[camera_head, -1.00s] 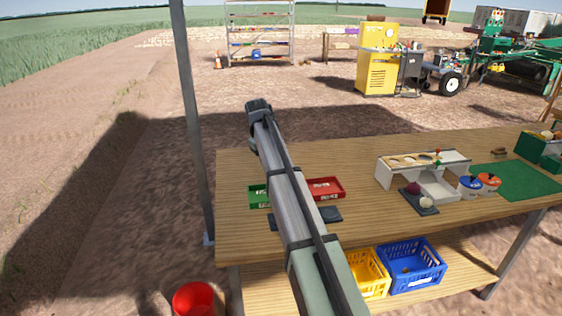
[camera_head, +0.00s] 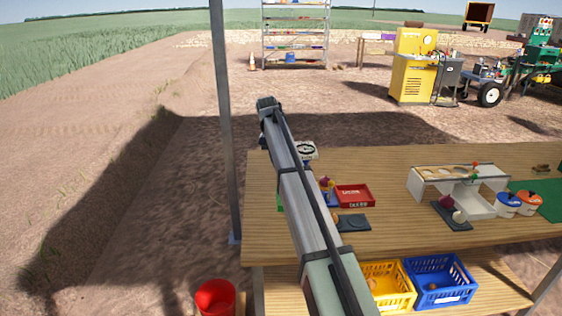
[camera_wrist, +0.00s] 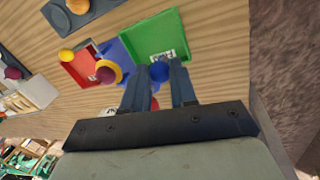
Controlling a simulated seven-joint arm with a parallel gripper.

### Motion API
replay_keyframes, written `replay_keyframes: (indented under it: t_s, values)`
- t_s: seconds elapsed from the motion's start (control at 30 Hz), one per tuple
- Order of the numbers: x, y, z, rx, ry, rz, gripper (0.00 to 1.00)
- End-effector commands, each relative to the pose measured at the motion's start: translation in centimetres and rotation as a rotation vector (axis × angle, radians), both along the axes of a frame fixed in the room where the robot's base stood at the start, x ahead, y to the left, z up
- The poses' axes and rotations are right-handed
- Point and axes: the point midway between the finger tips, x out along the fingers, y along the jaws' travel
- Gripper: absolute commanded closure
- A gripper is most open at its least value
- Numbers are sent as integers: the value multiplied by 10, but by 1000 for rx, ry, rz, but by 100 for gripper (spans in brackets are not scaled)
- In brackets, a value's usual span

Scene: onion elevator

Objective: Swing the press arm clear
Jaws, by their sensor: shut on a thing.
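In the wrist view my gripper (camera_wrist: 159,76) is above the table, its two dark fingers closed around a round blue knob (camera_wrist: 159,70). The knob looks like the handle of the press arm; the bar behind it is mostly hidden by the fingers. A blue base (camera_wrist: 120,58) lies just left of the knob, with a yellow ring (camera_wrist: 117,72) around something purple beside it. A red ball (camera_wrist: 154,104) shows between the fingers. In the head view my own arm hides my gripper; the blue base (camera_head: 331,200) shows partly right of it.
A green tray (camera_wrist: 160,28) and red tray (camera_wrist: 80,68) flank the base. A round dial (camera_head: 305,150) stands at the table's back left. A white stand (camera_head: 430,187) with holes is to the right. A dark pad (camera_head: 353,222) lies in front. Yellow (camera_head: 387,285) and blue crates (camera_head: 440,282) are below.

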Motion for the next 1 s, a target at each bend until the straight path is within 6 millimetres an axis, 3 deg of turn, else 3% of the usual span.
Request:
replay_keyframes:
  t_s: [0.37,0.4,0.6,1.0]
  values:
    - [3,3,0,4,-4,0,100]
    - [3,3,0,5,-4,0,70]
    - [3,2,0,3,-3,-1,51]
    - [3,3,7,2,-3,-1,49]
